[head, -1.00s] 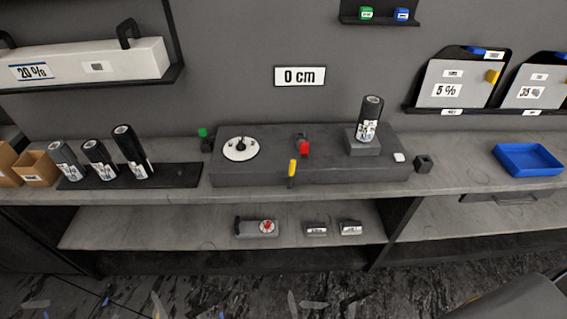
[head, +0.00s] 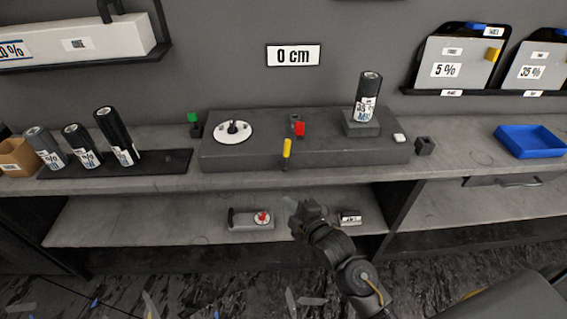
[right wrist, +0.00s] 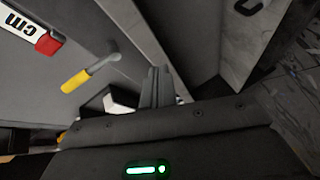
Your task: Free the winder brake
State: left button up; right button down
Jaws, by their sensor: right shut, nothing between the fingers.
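The winder is a long grey block (head: 262,158) on the bench. It carries a white disc (head: 232,132), a red-tipped lever (head: 300,129), a dark film roll (head: 369,97) standing on a small seat, and a yellow-handled lever (head: 287,149) upright at its front edge. Which lever is the brake is not labelled. My right gripper (head: 298,210) is shut and empty, below and in front of the yellow lever, apart from it. In the right wrist view the fingers (right wrist: 158,86) are together, with the yellow handle (right wrist: 78,81) to their left. My left gripper is not in view.
Several dark rolls (head: 82,145) stand on a black mat at left. A blue tray (head: 530,141) is at right. The lower shelf (head: 120,222) holds a grey device with a red knob (head: 250,219) and small labelled blocks, one hidden behind my arm. A "0 cm" sign (head: 293,56) hangs above.

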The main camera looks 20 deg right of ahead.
aim_at(284, 154)
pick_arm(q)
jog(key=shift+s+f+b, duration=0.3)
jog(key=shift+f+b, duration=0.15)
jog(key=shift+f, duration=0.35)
pick_arm(e)
notch_tip(284, 154, up, 13)
jog(key=s+n+t+y, duration=0.1)
jog(key=n+t, duration=0.2)
jog(key=shift+s+a+f+n, duration=0.15)
jog(key=shift+s+a+n, duration=0.1)
jog(key=shift+s+n, duration=0.1)
jog(key=w+b, duration=0.1)
jog(key=w, duration=0.2)
jog(key=w+b, duration=0.1)
jog(key=w, duration=0.2)
jog(key=w+d+b, duration=0.1)
jog(key=w, duration=0.2)
jog(key=shift+w+d, duration=0.1)
jog(key=shift+w, duration=0.1)
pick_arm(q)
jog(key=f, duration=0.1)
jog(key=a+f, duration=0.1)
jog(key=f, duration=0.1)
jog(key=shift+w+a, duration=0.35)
